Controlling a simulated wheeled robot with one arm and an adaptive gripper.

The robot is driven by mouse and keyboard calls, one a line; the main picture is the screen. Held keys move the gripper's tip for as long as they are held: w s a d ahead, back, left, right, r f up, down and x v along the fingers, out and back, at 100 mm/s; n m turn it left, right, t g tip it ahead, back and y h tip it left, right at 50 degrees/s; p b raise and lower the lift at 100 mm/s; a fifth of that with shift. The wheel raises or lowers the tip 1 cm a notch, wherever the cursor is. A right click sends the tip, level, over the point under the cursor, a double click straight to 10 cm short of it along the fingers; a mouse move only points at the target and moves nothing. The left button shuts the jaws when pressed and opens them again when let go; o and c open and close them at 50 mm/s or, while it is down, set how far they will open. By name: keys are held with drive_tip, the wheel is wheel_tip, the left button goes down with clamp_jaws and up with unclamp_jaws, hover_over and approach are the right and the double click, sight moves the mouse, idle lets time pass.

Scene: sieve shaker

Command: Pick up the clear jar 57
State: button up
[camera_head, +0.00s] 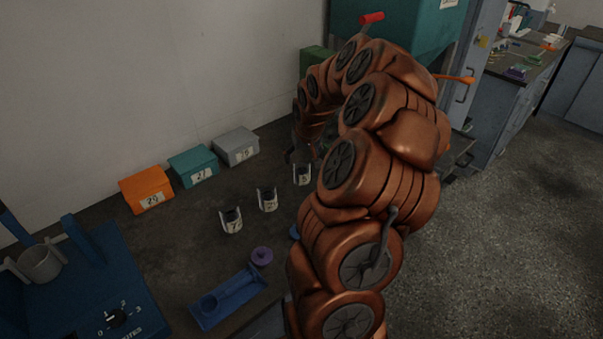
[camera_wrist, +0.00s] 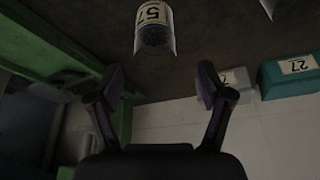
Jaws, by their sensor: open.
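The clear jar 57 (camera_wrist: 153,30) is at the top middle of the wrist view, with dark contents and a white label that appears upside down. My gripper (camera_wrist: 160,84) is open and empty, with its two fingers spread apart. The jar lies beyond the fingertips in the picture, roughly in line with the gap between them, and not between them.
Another jar (camera_wrist: 268,8) is cut off at the wrist view's top right. A teal box 27 (camera_head: 194,166), an orange box (camera_head: 147,189) and a grey box (camera_head: 236,147) stand along the wall. A blue tray (camera_head: 227,297) and purple knob (camera_head: 261,256) lie in front. Green structure (camera_wrist: 50,45) borders the left.

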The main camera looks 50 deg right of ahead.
sight(302, 171)
drive_tip(key=shift+d+p+x, duration=0.15)
drive_tip(key=shift+p+x, duration=0.65)
drive_tip(key=shift+x, duration=1.15)
drive_tip(key=shift+d+p+x, duration=0.15)
drive_tip(key=shift+p+x, duration=0.6)
drive_tip(key=shift+x, duration=1.2)
drive_tip(key=c, duration=1.4)
drive_tip(key=shift+r, duration=0.1)
drive_tip(key=shift+c, duration=0.2)
